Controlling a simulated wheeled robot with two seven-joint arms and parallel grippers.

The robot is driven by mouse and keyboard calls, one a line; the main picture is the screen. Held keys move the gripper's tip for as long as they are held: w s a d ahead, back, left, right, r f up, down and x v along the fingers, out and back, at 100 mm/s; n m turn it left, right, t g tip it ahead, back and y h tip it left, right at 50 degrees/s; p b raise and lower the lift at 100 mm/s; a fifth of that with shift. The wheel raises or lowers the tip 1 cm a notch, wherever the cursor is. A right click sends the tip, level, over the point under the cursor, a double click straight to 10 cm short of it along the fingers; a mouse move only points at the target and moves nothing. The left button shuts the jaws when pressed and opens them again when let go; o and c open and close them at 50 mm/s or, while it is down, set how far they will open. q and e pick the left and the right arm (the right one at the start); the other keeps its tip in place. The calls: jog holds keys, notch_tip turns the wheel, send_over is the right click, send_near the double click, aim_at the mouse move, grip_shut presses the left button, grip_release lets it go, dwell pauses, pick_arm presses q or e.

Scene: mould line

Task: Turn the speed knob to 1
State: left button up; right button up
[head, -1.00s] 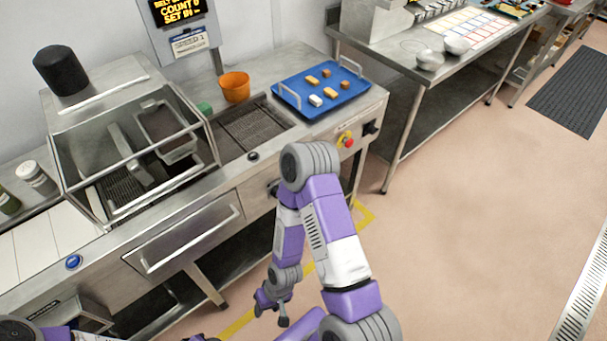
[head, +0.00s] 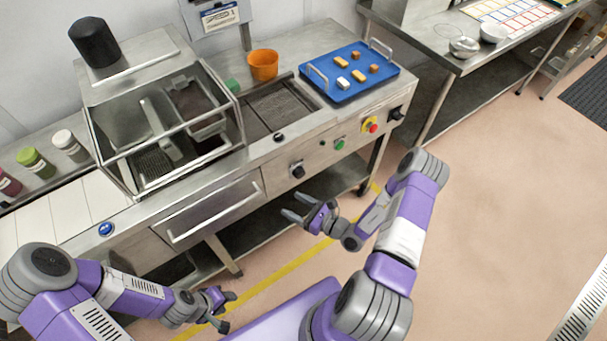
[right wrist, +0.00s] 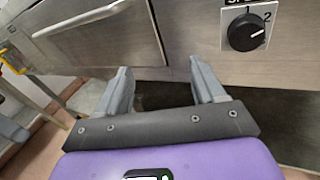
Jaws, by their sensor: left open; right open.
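The black speed knob (head: 297,170) is on the front panel of the steel machine. In the right wrist view the knob (right wrist: 246,34) sits at the upper right on a white plate marked 1 and 2. Its white pointer mark appears turned right, toward the 2. My right gripper (head: 291,204) is open and empty in front of the panel, below the knob and apart from it. Its two fingers (right wrist: 160,78) show spread in the right wrist view, left of and below the knob. My left gripper (head: 230,311) is open and empty, low and left, away from the machine.
A drawer handle (head: 215,213) juts out left of the knob. A green button (head: 339,144), a red button on yellow (head: 371,126) and another black knob (head: 397,113) are to the right. A blue tray (head: 346,92) and an orange cup (head: 263,65) stand on top.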

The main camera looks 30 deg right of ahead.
aim_at(302, 175)
jog(key=w+d+m+t+h, duration=0.1)
jog(key=d+m+t+h, duration=0.1)
jog(key=d+m+h, duration=0.35)
jog(key=shift+n, duration=0.85)
jog(key=w, duration=0.2)
jog(key=w+d, duration=0.1)
jog(key=w, duration=0.2)
jog(key=w+d, duration=0.1)
jog(key=w, duration=0.1)
jog(key=shift+w+r+b, duration=0.15)
jog(key=shift+w+b, duration=0.05)
jog(key=shift+b, duration=0.2)
jog(key=c, duration=1.1)
jog(key=shift+o, duration=0.2)
